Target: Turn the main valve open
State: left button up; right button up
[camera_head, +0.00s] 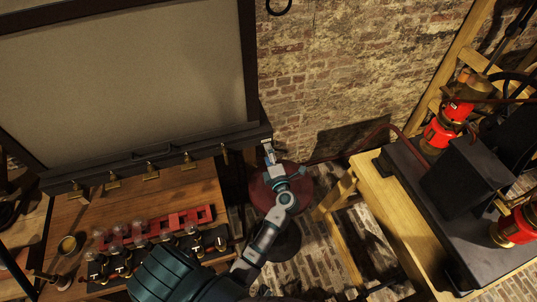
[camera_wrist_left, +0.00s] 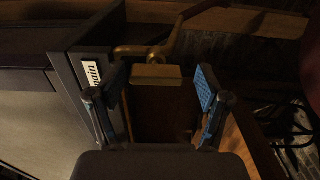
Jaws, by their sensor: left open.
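The main valve shows in the left wrist view as a brass body (camera_wrist_left: 138,51) with a curved lever (camera_wrist_left: 178,36) rising to the right. It sits by a dark panel end with a white label (camera_wrist_left: 92,76) reading "main". A brass block (camera_wrist_left: 156,76) below the lever lies between my open left fingertips, with gaps on both sides. In the head view my left gripper (camera_head: 269,152) is at the right end of the dark rail (camera_head: 130,163). I cannot make out the main valve there. My right gripper is not in view.
Several small brass valves (camera_head: 150,172) line the rail. Below it, a wooden table (camera_head: 185,190) holds a red rack (camera_head: 165,226) and glass jars. A round red stool (camera_head: 266,196) stands under my left forearm.

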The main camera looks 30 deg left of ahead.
pick_arm(q)
jog(key=v, duration=0.8)
dwell(0.4)
